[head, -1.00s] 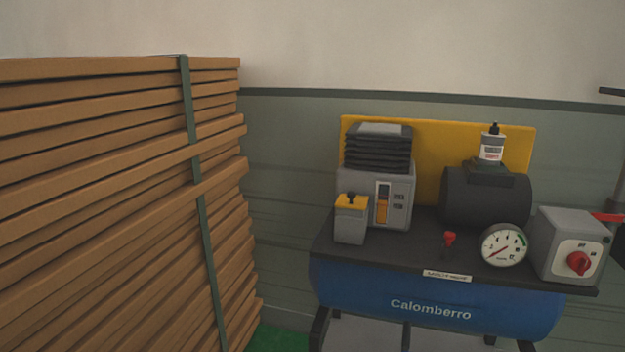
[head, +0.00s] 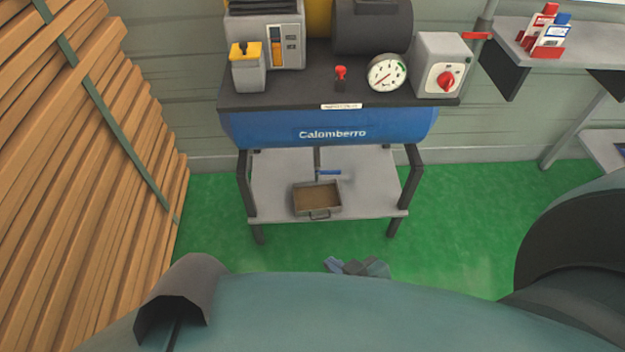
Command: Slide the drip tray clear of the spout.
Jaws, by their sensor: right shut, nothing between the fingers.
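The drip tray (head: 336,211) is a small grey metal box with a brownish inside and a handle on its front side. It sits on the light grey lower shelf, under the blue tank (head: 270,130). A thin spout pipe (head: 318,160) with a blue lever (head: 329,172) comes down from the tank at the tray's back edge. From this angle I cannot tell how far the spout reaches over the tray. My right gripper (head: 357,266) shows in part above my own body, in front of the shelf and apart from the tray. It is shut and empty. My left gripper is not in view.
The grey shelf (head: 375,190) has free room right of the tray, between dark legs. Green floor (head: 465,230) lies clear in front and to the right. Strapped wooden boards (head: 60,200) stand at left. A wall shelf (head: 510,45) holds small bottles at upper right.

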